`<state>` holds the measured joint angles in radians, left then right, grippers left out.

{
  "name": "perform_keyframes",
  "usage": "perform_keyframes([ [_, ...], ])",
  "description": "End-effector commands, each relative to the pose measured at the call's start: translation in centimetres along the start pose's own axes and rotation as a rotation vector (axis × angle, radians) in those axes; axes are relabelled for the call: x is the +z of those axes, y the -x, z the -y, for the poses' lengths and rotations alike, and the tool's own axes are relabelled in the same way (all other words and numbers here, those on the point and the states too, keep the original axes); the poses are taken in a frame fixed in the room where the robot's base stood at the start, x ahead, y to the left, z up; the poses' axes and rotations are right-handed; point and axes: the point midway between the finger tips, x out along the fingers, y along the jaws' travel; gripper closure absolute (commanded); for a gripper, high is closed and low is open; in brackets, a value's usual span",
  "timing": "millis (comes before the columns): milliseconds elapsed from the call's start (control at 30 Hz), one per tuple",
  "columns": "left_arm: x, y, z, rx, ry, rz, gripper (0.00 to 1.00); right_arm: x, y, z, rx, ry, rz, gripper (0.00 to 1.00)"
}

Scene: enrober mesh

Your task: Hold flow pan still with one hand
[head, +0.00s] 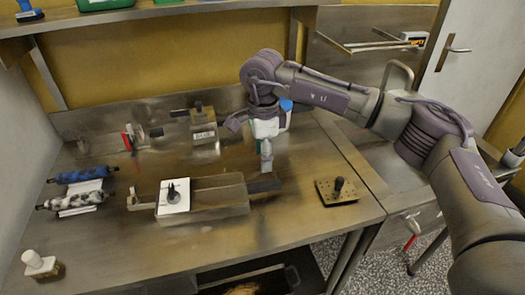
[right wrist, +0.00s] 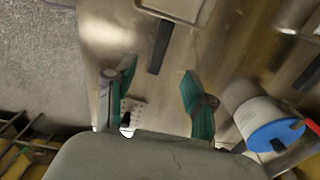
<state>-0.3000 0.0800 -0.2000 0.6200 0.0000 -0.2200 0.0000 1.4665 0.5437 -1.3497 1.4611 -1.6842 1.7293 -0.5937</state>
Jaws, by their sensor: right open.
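The flow pan (head: 220,205) is a long, low metal pan lying on the steel table, with a bar-like handle at each end. Its right handle (head: 265,187) is dark, and in the right wrist view the dark handle (right wrist: 160,47) points toward the space between my fingertips. My right gripper (head: 266,165) hangs just above that handle. In the right wrist view the gripper (right wrist: 158,72) is open, its teal fingers on either side of empty space. I see no contact with the handle. My left gripper is not in view.
A white card with a small dark knob (head: 173,195) sits on the pan. A white container with a blue lid (right wrist: 265,120) stands close beside my right gripper. A perforated plate (head: 336,191) lies right, patterned rollers (head: 80,188) left.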

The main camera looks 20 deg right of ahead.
Motion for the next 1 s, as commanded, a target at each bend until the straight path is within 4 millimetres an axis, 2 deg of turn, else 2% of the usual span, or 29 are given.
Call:
perform_keyframes([
  [300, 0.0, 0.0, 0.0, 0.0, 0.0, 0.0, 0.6, 0.1, -6.1, -0.1, 0.006, -0.002, 0.004, 0.46],
  [500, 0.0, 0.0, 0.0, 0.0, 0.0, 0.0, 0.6, 0.1, -9.1, -0.1, 0.005, -0.002, 0.004, 0.46],
  [700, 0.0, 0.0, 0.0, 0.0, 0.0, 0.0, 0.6, 0.1, -10.5, -0.1, 0.003, -0.003, 0.004, 0.46],
  [1000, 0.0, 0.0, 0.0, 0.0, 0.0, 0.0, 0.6, 0.1, -10.7, -0.1, 0.002, -0.003, 0.005, 0.46],
])
